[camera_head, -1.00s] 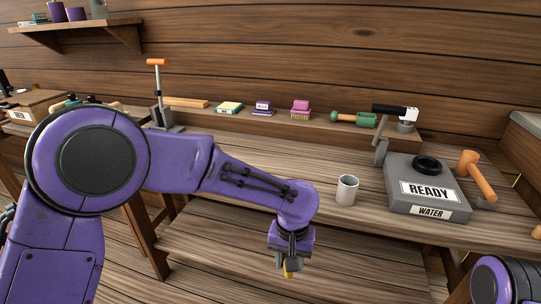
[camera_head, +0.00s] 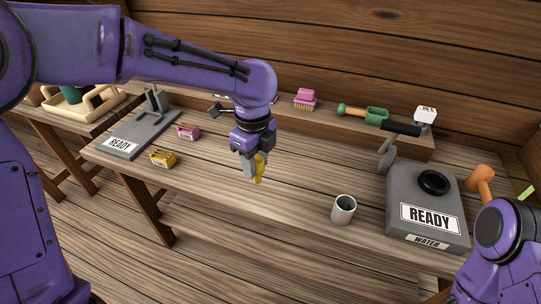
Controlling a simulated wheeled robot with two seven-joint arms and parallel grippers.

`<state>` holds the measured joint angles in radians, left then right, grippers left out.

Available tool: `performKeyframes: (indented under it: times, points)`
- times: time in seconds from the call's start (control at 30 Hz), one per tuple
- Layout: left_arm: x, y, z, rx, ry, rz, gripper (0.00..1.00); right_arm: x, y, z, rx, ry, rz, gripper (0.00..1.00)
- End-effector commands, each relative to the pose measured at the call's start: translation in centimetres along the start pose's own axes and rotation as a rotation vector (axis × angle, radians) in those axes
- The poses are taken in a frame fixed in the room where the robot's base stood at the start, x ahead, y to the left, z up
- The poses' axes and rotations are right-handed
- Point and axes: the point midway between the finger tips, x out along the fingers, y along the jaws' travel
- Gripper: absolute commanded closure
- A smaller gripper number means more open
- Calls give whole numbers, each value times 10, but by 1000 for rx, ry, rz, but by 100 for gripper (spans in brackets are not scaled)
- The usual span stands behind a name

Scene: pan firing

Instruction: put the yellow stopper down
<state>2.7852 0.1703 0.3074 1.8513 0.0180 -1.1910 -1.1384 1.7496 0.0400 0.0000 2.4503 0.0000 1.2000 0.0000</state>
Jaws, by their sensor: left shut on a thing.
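My left gripper (camera_head: 251,163) points down over the middle of the workbench, left of the grey cup. It is shut on the yellow stopper (camera_head: 259,169), which hangs from the fingers and is partly hidden by them. Whether its lower end touches the bench top (camera_head: 290,180) I cannot tell. My right arm shows only in part at the lower right, with its gripper out of view.
A grey cup (camera_head: 343,210) with dark contents stands to the right. A grey WATER unit (camera_head: 428,242) marked READY is beyond it. The bench around the gripper is clear.

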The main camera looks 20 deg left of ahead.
Motion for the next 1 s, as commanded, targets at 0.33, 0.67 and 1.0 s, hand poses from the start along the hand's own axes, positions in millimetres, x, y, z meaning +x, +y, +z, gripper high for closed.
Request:
performKeyframes:
  times: [0.33, 0.67, 1.0]
  points:
    - [59, -87, 21, -3, 0, 4, 100, -24, 2, -10, 0, 1, 0, 57]
    - [106, -110, 26, -2, 0, 3, 100, -33, 3, -14, 0, 0, 0, 57]
    - [119, -110, 26, -2, -1, -1, 100, -33, 3, -14, 0, 1, 0, 57]
